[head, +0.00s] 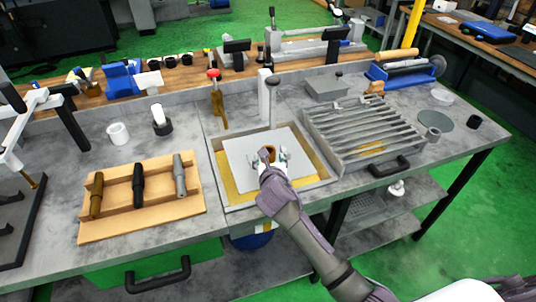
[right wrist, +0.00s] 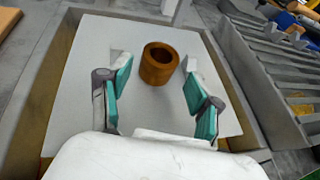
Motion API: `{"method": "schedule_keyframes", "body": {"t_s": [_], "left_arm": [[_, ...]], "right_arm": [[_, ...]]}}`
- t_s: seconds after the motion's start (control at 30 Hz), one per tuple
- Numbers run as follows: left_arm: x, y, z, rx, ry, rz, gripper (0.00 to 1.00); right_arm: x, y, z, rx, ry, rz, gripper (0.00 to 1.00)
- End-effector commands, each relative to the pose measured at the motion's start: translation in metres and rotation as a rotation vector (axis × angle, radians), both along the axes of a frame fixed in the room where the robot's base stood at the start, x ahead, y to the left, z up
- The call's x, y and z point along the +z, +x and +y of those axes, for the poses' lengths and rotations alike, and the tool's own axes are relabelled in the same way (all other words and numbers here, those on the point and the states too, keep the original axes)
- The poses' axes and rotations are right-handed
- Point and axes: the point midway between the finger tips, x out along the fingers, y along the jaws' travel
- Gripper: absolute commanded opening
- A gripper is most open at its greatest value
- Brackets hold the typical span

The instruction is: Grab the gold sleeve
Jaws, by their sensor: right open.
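The gold sleeve (right wrist: 159,63) is a short hollow cylinder standing upright on a light grey plate (right wrist: 80,75). In the head view the sleeve (head: 267,151) shows just beyond my right gripper (head: 269,157), partly hidden by it. In the right wrist view my right gripper (right wrist: 157,100) is open, its teal-padded fingers spread wide. The sleeve lies between the finger lines, toward and slightly beyond the fingertips, with a gap on both sides. My left gripper is not in view.
A wooden rack (head: 142,197) with gold, black and grey tool pieces is at left. A slotted metal tray (head: 310,137) holding bars stands right of the plate. A post with a dark round top (head: 272,81) rises behind the plate. The plate lies in a raised-rim frame (head: 216,168).

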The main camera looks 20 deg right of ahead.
Motion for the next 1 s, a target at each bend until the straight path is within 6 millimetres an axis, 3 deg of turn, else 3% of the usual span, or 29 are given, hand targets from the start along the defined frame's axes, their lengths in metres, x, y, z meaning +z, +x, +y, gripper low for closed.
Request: {"method": "schedule_keyframes", "body": {"t_s": [0.3, 0.63, 1.0], "left_arm": [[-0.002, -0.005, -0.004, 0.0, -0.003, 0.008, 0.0], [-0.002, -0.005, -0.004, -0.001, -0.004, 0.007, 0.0], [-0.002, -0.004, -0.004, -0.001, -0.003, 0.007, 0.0]], "right_arm": [[-0.017, 0.041, -0.009, -0.002, 0.003, 0.0, 0.63], [-0.02, 0.047, -0.011, 0.0, 0.001, 0.001, 0.63], [-0.02, 0.047, -0.011, 0.0, 0.001, 0.001, 0.02]]}}
